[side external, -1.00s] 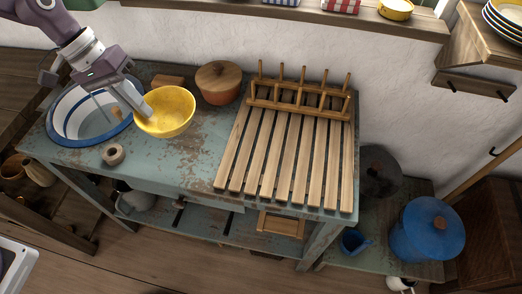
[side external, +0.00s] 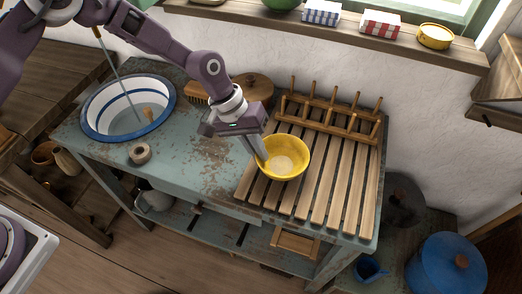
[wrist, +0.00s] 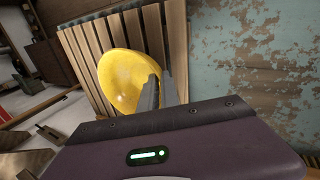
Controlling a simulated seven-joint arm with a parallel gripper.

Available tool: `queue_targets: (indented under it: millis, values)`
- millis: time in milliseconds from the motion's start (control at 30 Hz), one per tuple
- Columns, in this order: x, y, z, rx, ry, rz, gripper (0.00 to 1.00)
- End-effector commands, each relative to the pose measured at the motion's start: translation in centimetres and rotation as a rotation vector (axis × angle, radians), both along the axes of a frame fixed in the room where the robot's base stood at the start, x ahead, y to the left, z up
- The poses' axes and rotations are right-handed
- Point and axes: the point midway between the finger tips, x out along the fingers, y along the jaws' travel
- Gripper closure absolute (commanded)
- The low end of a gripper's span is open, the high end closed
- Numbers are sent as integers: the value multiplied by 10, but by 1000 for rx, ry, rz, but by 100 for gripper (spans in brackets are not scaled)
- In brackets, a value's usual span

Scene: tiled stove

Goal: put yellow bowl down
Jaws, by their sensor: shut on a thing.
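The yellow bowl (side external: 284,160) is over the left part of the slatted wooden drying rack (side external: 318,205), open side up. My gripper (side external: 262,157) is shut on the bowl's left rim. In the wrist view the bowl (wrist: 125,80) shows in front of the rack slats (wrist: 172,35), with the gripper fingers (wrist: 160,90) at its rim. I cannot tell whether the bowl's base touches the slats or hangs just above them.
A row of upright pegs (side external: 330,118) stands at the rack's back. A blue pot (side external: 447,265) stands at the lower right.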

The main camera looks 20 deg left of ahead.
Motion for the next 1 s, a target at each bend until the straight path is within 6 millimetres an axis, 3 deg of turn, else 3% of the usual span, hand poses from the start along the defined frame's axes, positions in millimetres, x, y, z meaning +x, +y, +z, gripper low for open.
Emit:
queue_targets:
  millis: [300,433,733,867,1000]
  values:
    - [1,0,-4,-2,-2,0,100]
    - [0,0,-4,-1,-1,0,73]
    - [1,0,-3,-1,-2,0,73]
    - [2,6,13,-2,-5,2,73]
    - [2,22,49,-1,-7,3,73]
